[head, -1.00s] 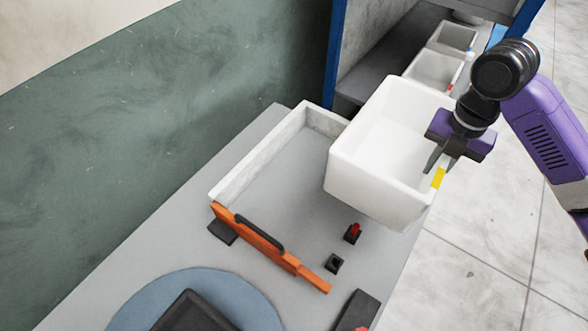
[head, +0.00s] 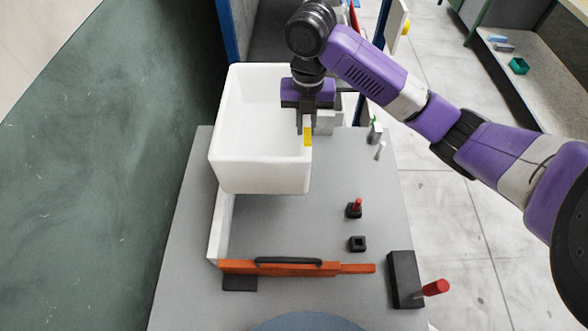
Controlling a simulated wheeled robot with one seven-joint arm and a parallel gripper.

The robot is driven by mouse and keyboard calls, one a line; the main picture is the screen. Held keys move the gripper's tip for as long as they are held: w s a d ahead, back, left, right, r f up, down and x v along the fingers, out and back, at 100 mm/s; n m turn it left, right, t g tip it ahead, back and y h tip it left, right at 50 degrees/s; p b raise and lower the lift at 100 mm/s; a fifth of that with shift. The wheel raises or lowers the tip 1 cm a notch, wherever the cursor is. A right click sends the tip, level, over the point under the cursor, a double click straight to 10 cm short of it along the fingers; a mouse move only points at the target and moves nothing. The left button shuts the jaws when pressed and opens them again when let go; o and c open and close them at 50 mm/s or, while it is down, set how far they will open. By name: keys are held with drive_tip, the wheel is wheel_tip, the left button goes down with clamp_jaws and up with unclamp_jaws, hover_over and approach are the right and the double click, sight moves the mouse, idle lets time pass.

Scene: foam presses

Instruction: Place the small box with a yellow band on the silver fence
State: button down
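The white open-topped box (head: 258,165) with a yellow band (head: 307,134) on its right side is held by my gripper (head: 306,122). My gripper is shut on the box's right wall beside the band; the fingertips are partly hidden. The box appears upright, in the air above the table. The silver fence (head: 222,226) is a low pale wall on the grey table. Its left side shows below the box, and the box hides its back part. An orange bar (head: 290,268) with a black handle closes its front.
A black block with a red peg (head: 354,210) and a small black socket (head: 358,243) stand right of the fenced area. A larger black block (head: 404,278) with a red handle is at the table's right edge. A green wall (head: 90,180) borders the left.

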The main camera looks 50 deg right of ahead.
wheel_tip(320, 180, down, 5)
drive_tip(key=shift+a+f, duration=0.15)
drive_tip(key=shift+f, duration=0.05)
drive_tip(key=shift+w+f, duration=0.15)
drive_tip(key=shift+f, duration=0.15)
drive_tip(key=shift+f+b, duration=2.25)
drive_tip(key=shift+f, duration=2.9)
drive_tip(key=shift+f, duration=0.15)
drive_tip(key=c, duration=1.4)
unclamp_jaws()
